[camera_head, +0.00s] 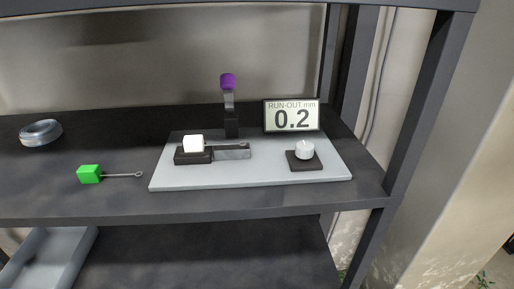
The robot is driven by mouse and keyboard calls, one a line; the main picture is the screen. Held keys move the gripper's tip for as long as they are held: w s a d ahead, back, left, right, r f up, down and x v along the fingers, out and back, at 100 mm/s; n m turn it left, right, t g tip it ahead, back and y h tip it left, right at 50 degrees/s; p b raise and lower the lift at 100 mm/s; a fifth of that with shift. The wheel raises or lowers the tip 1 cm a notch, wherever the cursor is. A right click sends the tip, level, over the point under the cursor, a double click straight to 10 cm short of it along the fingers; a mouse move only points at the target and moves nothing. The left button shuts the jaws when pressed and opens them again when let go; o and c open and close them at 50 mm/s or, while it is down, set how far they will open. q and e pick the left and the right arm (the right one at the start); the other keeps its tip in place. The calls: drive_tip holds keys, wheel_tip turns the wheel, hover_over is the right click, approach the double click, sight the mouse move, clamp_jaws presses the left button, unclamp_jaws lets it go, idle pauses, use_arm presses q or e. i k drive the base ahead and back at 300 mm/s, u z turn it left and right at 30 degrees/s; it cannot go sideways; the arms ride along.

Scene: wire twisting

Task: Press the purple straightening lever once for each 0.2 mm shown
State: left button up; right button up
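The purple-topped straightening lever (228,82) stands upright at the back of a light grey base plate (250,177). A display (292,115) to its right reads RUN-OUT mm 0.2. In front of the lever, a white block (193,143) sits on a dark holder (193,157), with a grey metal bar (232,151) beside it. A white round knob or button (304,150) sits on a dark square pad at the plate's right. Neither of my grippers shows in the head view.
A green block with a thin looped rod (90,174) lies on the dark shelf (110,205) left of the plate. A round metal dish (40,131) is at far left. A grey post (418,110) rises at the right. A grey tray (52,255) shows below.

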sight(227, 80)
drive_tip(key=u, duration=1.35)
drive_tip(key=k, duration=0.9)
drive_tip(key=z, duration=1)
